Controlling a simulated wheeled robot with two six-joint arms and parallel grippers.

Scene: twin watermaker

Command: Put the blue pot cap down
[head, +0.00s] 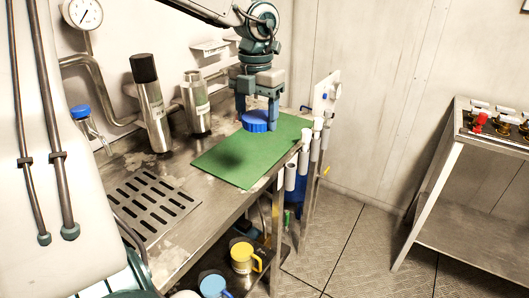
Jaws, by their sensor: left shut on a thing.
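The blue pot cap (256,122) is a round, ribbed disc. My left gripper (258,112) points down with its fingers on either side of the cap and is shut on it. The cap is over the far part of the green mat (236,165). My right gripper does not show.
On the steel counter stand a steel flask with a black top (151,110), a steel canister (195,105) and a blue-capped clear bottle (90,128). White tubes (290,177) line the counter's right edge. Mugs (243,257) sit below. A valve bench (455,190) stands right.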

